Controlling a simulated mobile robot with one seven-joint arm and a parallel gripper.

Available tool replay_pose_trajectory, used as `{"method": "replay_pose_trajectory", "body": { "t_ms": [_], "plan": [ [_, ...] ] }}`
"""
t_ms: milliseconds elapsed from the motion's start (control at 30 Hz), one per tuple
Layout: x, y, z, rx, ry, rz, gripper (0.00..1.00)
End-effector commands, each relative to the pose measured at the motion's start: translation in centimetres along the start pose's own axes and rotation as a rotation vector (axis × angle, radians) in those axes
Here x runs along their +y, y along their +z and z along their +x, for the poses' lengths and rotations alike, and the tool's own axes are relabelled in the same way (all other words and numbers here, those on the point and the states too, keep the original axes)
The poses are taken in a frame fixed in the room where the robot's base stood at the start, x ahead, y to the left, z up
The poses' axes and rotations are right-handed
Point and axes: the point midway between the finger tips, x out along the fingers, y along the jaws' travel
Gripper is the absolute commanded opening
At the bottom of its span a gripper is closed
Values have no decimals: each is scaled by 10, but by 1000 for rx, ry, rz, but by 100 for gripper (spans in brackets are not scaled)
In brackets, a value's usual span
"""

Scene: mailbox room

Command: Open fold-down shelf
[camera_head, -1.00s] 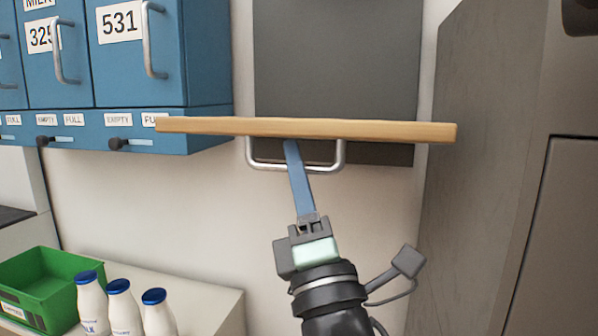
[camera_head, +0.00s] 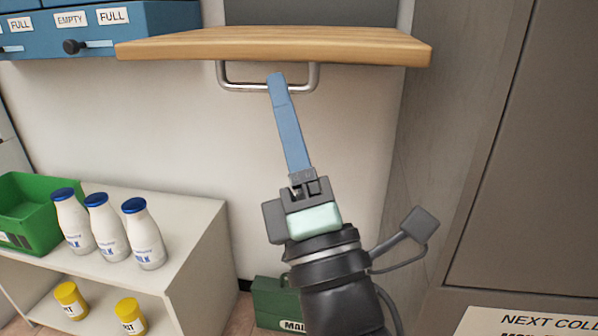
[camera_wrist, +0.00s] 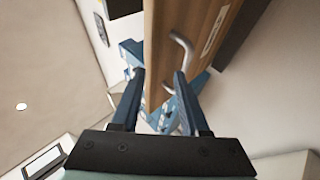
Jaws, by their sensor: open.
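The fold-down shelf (camera_head: 270,46) is a light wooden board on the wall. It lies about level, with its top face showing in the head view. A silver U-shaped handle (camera_head: 235,88) hangs from its underside. My gripper (camera_head: 276,78) reaches up from below, its blue finger overlapping the handle's bar in the head view. In the wrist view my gripper (camera_wrist: 159,74) has its two blue fingers apart, with the shelf's wood (camera_wrist: 158,45) seen between them. The handle (camera_wrist: 183,45) shows near the right fingertip. I cannot tell whether the fingers touch the handle.
Blue mailboxes (camera_head: 100,22) hang at upper left, close to the shelf's left end. A low white cabinet (camera_head: 205,225) holds several milk bottles (camera_head: 143,235) and a green bin (camera_head: 30,200). A grey cabinet (camera_head: 530,160) stands at right. A green box (camera_head: 270,300) sits on the floor.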

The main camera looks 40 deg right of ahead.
Motion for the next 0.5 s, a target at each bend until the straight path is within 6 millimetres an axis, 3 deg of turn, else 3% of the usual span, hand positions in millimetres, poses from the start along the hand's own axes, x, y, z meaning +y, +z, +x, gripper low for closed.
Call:
{"method": "replay_pose_trajectory", "body": {
  "t_ms": [33,200,500],
  "plan": [
    [-6,0,-13,-3,-2,-2,45],
    [-6,0,-35,-3,-4,-2,45],
    [-3,0,-49,0,-6,1,45]
  ]
}}
